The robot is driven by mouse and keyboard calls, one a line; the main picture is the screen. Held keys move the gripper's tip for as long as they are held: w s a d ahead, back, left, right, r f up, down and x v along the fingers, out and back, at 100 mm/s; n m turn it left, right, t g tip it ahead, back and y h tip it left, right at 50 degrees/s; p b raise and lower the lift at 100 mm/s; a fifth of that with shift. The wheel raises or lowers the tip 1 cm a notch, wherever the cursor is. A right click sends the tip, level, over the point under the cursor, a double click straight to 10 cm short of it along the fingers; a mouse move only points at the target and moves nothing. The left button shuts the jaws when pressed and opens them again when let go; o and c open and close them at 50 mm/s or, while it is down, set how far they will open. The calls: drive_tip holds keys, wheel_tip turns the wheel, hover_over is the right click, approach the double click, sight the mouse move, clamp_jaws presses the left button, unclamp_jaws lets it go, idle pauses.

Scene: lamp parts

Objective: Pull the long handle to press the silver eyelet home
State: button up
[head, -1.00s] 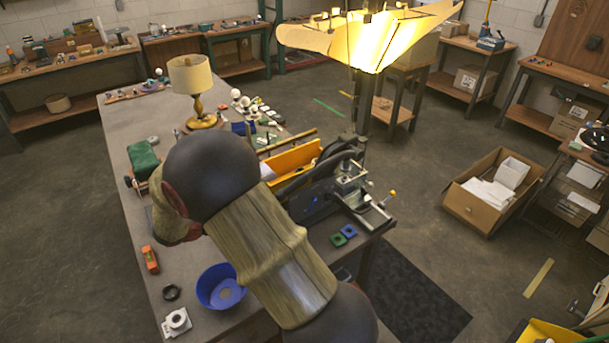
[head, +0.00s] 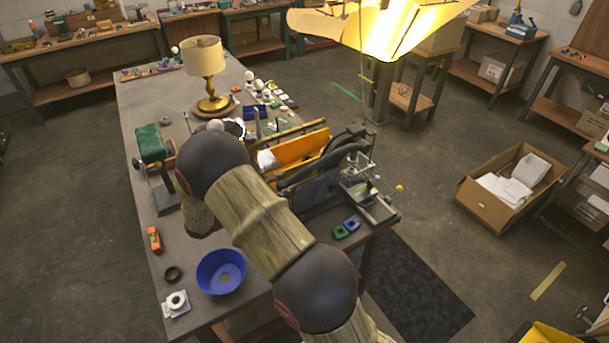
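A small metal press (head: 357,178) stands at the right end of the long workbench. A thin bar with a yellow-orange knob (head: 400,188) sticks out at its right side; I cannot tell whether this is the long handle. I cannot make out the silver eyelet. My gripper is not in view; my arm crosses the front of the bench and its far end is hidden behind its own links, left of the press.
A yellow bin (head: 301,150) and dark curved parts stand left of the press. Blue and green small blocks (head: 340,232) lie before it.

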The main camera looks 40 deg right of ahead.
sight(301, 176)
drive_tip(key=d, duration=0.3)
drive_tip(key=s+d, duration=0.1)
drive_tip(key=d, duration=0.3)
drive_tip(key=shift+s, duration=0.15)
drive_tip(key=shift+c, duration=0.7)
clamp_jaws()
idle(0.3)
